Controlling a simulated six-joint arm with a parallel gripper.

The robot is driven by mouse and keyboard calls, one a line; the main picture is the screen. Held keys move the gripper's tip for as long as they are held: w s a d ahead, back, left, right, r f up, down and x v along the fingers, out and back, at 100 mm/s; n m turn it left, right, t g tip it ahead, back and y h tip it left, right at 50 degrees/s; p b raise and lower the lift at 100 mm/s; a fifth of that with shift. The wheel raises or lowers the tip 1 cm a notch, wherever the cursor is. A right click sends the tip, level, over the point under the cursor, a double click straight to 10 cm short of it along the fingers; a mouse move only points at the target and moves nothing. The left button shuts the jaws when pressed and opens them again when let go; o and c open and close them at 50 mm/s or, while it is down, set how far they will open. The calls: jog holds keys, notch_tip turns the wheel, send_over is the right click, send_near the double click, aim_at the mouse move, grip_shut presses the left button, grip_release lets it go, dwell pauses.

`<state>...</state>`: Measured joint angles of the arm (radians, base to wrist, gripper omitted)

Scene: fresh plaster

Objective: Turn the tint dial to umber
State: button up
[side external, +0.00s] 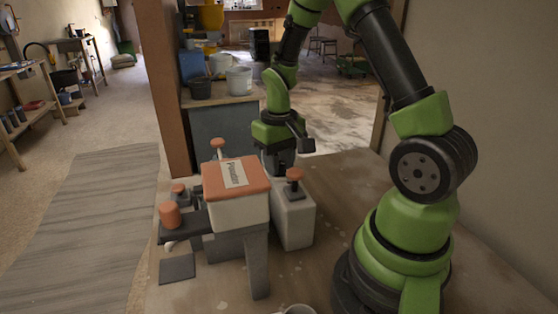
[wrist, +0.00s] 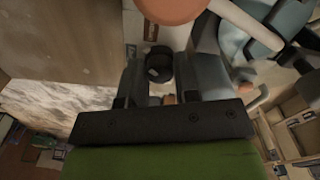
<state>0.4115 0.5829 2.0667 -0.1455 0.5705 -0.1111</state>
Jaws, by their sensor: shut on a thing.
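The machine is a white and grey unit with an orange top (side external: 236,178) and a printed label, standing on the wooden worktop. My gripper (side external: 279,168) is down behind it, partly hidden by the machine in the side view. In the wrist view, the two grey fingers of my gripper (wrist: 163,72) are on either side of a small dark round knob (wrist: 158,62), which seems to be the tint dial, and are shut on it. The dial is hidden in the side view. I cannot read its markings or which tint it points to.
Orange-capped knobs rise around the machine, one on the white block (side external: 294,225) at right. A large orange knob (wrist: 172,8) and pale lever are close to my fingers in the wrist view. A dark flat plate (side external: 177,268) lies front left. Bare worktop (side external: 345,185) is at right.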

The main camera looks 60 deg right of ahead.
jog(key=shift+m, duration=2.3)
jog(key=o, duration=0.9)
notch_tip(320, 180, up, 10)
jog(key=shift+f, duration=0.1)
